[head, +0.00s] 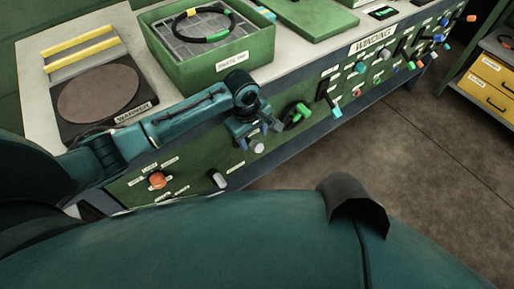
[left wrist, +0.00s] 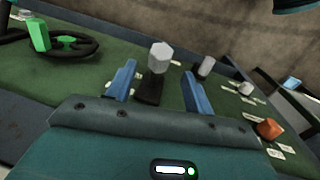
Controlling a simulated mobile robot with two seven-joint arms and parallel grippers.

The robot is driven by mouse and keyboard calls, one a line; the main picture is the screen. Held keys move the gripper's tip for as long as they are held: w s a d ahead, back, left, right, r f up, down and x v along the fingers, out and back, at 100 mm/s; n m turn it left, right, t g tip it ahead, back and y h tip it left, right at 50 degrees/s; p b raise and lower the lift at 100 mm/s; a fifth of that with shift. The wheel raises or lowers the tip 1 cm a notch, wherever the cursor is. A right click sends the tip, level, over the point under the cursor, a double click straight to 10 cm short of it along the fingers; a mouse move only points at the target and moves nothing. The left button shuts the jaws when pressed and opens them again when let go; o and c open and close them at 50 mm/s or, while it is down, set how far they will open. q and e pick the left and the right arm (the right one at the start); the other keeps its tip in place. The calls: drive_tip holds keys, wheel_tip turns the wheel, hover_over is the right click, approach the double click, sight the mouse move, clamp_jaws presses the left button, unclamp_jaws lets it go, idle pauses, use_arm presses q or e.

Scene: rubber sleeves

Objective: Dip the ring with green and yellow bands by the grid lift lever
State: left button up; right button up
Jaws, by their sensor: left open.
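The ring (head: 217,37), black with a green and a yellow band, lies on a grid (head: 200,24) in the green dip box (head: 215,67) on the bench top. My left gripper (head: 257,132) is at the bench's front panel, below that box. In the left wrist view the left gripper (left wrist: 157,88) is open, with a dark-stemmed lever with a pale grey knob (left wrist: 160,57) showing between its blue fingers. The knob (head: 257,147) also shows in the head view. I cannot read its label or tell whether a finger touches it. My right gripper is not in view.
A warmer plate (head: 98,92) lies on the bench. The floor (head: 390,150) in front is clear.

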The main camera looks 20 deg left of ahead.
sight(250, 143)
use_arm(q)
drive_tip(key=f, duration=0.2)
drive_tip(key=f+b, duration=0.1)
drive_tip(key=f, duration=0.2)
drive_tip(key=w+f, duration=0.1)
drive_tip(key=f, duration=0.1)
drive_tip(key=shift+d+f, duration=0.3)
drive_tip(key=shift+c, duration=0.2)
clamp_jaws()
